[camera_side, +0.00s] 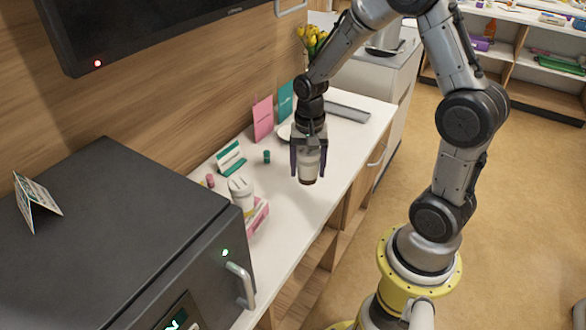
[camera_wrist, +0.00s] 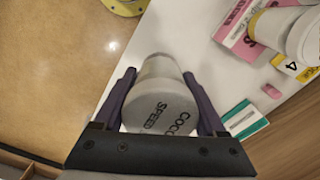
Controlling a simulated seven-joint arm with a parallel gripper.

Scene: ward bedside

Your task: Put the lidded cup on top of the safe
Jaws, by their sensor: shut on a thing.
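The lidded cup (camera_side: 308,166), pale with a brownish base, is in my gripper (camera_side: 308,150). It looks upright and appears to be above the white counter. In the wrist view the cup's pale lid (camera_wrist: 160,110) carries dark lettering, and the two purple fingers of my gripper (camera_wrist: 160,100) close on its sides. The dark grey safe (camera_side: 105,200) stands at the left of the side view, with a handle and a green light on its front. Its flat top is mostly bare. My gripper is to the right of the safe, apart from it.
A folded card (camera_side: 36,196) stands on the safe's far left. A white container (camera_side: 241,190) is on a pink box (camera_side: 258,216) between safe and gripper. A green-and-white card (camera_side: 231,158) and small cylinders are near the wall. A screen (camera_side: 150,30) overhangs the safe.

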